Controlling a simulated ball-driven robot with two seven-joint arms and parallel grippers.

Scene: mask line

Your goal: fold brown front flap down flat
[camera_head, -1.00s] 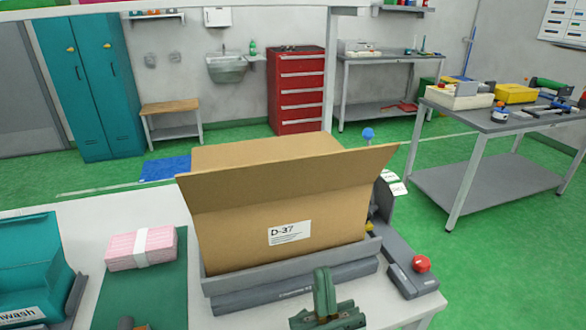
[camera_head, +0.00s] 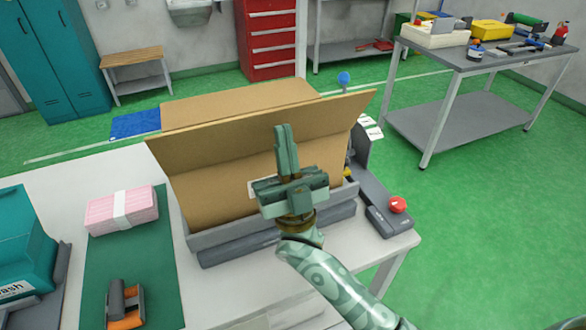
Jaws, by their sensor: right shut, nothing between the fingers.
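The brown carton (camera_head: 212,197) sits in a grey tray-like holder (camera_head: 222,236) on the white table. Its front flap (camera_head: 205,150) stands up and leans outward along the front top edge, not flat. Behind it another brown top panel (camera_head: 235,103) shows, lying about level. My right gripper (camera_head: 284,128) is in front of the carton, fingers shut and pointing up, empty. Its tips overlap the front flap in the picture; I cannot tell whether they touch it. The gripper hides most of the carton's white label. My left gripper is not in view.
A pink bundle (camera_head: 122,211) and an orange-and-black tool (camera_head: 126,306) lie on a green mat (camera_head: 151,264) at left, beside a teal bin (camera_head: 22,245). A grey device with a red button (camera_head: 398,205) stands right of the carton.

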